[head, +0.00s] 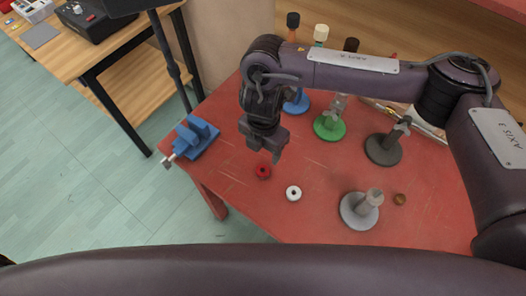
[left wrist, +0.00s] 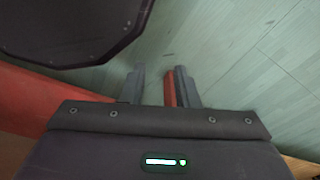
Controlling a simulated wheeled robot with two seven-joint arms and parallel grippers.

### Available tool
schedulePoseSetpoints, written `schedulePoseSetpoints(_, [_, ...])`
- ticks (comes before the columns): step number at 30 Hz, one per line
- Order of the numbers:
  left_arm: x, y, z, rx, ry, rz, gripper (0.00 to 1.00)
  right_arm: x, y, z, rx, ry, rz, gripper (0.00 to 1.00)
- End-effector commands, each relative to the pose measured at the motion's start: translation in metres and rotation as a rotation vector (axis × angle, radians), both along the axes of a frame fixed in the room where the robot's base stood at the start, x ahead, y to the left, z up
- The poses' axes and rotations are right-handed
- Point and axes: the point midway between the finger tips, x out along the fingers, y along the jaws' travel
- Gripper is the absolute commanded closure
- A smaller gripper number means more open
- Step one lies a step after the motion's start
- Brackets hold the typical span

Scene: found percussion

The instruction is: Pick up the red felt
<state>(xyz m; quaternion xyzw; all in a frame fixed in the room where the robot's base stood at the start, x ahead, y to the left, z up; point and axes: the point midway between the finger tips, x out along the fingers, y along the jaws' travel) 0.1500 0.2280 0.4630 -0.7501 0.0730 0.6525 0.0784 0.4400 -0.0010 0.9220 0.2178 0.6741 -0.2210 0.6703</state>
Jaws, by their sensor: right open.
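The red felt (head: 263,170) is a small red ring lying flat on the red table (head: 240,205), near its left side. My right gripper (head: 265,150) points down just above and behind the felt; it is open, and nothing shows between its fingers. My left gripper shows only in the left wrist view (left wrist: 158,88). Its two grey fingers are apart, with floor beyond and a red strip beside the right finger that I cannot identify for sure.
A white ring (head: 293,193) lies close to the right of the felt. A grey stand (head: 358,212), a small brown piece (head: 399,199), a dark stand (head: 383,150) and a green stand (head: 329,127) are farther right. A blue vise (head: 197,137) sits at the left table edge.

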Motion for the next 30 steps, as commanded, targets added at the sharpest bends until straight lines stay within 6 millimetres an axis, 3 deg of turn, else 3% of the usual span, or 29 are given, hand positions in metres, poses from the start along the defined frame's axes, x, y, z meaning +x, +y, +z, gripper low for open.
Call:
schedulePoseSetpoints(6, [-0.053, 0.003, -0.007, 0.005, 0.075, 0.000, 0.72, -0.003, 0.000, -0.025, 0.002, 0.006, -0.003, 0.42])
schedulePoseSetpoints(10, [-0.069, 0.004, -0.006, 0.007, 0.099, 0.000, 0.72, -0.005, 0.000, -0.039, 0.002, 0.008, -0.004, 0.42])
schedulePoseSetpoints(15, [-0.052, 0.003, -0.011, 0.006, 0.073, 0.000, 0.72, -0.006, 0.001, -0.065, 0.004, 0.006, -0.005, 0.42])
schedulePoseSetpoints(21, [-0.021, 0.001, -0.009, 0.001, 0.027, -0.001, 0.72, -0.005, 0.001, -0.074, 0.004, 0.002, -0.002, 0.42])
schedulePoseSetpoints(26, [-0.028, 0.002, -0.010, 0.003, 0.038, 0.000, 0.72, -0.005, 0.001, -0.073, 0.003, 0.001, -0.001, 0.42])
schedulePoseSetpoints(30, [-0.041, 0.002, -0.011, 0.004, 0.055, 0.000, 0.72, -0.005, 0.001, -0.073, 0.003, 0.001, -0.001, 0.60])
